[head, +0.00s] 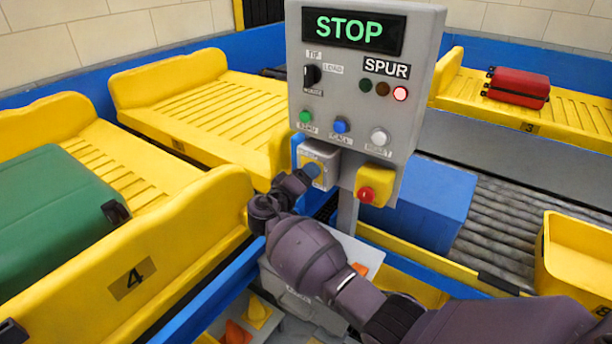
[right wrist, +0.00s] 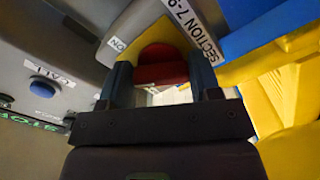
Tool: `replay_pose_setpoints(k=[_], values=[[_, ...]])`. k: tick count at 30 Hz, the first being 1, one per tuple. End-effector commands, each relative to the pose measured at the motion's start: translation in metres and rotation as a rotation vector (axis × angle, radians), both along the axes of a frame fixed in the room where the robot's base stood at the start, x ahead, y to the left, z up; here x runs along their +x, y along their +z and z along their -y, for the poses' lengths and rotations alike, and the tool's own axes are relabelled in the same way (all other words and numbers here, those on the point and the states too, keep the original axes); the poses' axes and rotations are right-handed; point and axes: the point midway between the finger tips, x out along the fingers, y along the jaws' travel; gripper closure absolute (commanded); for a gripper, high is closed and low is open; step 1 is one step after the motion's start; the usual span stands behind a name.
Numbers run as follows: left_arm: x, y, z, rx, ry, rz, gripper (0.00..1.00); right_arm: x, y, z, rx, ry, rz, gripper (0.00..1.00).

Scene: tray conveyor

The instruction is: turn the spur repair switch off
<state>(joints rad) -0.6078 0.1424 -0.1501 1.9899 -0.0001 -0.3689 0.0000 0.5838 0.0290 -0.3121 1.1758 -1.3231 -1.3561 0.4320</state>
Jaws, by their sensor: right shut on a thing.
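The repair switch is a grey box with a yellow face (head: 326,158) on the lower left of the control panel (head: 360,75). My right gripper (head: 307,174) is at its front and hides its handle in the head view. In the right wrist view, my right gripper (right wrist: 160,90) is shut on the red handle (right wrist: 160,73), which sits on a yellow plate. An ON label (right wrist: 117,43) and a SECTION 7-9 label are beside it. I cannot tell the handle's exact position. The panel display (head: 354,31) reads STOP in green, and the rightmost spur lamp (head: 400,94) glows red. My left gripper is not in view.
A red emergency button (head: 367,194) on a yellow box is close to the right of the switch. Blue, green and white buttons are above. Yellow trays (head: 205,100) stand left; one holds a green suitcase (head: 55,215). A red suitcase (head: 518,86) lies on a tray at right.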

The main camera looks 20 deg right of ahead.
Motion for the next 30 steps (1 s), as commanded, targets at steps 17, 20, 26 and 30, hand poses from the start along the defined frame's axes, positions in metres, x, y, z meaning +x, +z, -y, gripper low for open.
replay_pose_setpoints(k=[17, 20, 26, 30], values=[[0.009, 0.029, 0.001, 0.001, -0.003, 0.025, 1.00, 0.000, 0.004, 0.001, -0.275, -0.002, -0.351, 0.66], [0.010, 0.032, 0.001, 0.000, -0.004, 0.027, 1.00, 0.000, 0.004, 0.001, -0.300, -0.002, -0.385, 0.66], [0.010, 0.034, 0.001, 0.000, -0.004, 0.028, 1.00, 0.000, 0.003, 0.001, -0.330, -0.002, -0.422, 0.66], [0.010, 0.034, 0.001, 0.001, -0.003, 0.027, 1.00, 0.000, 0.003, 0.001, -0.338, -0.002, -0.433, 0.66]])
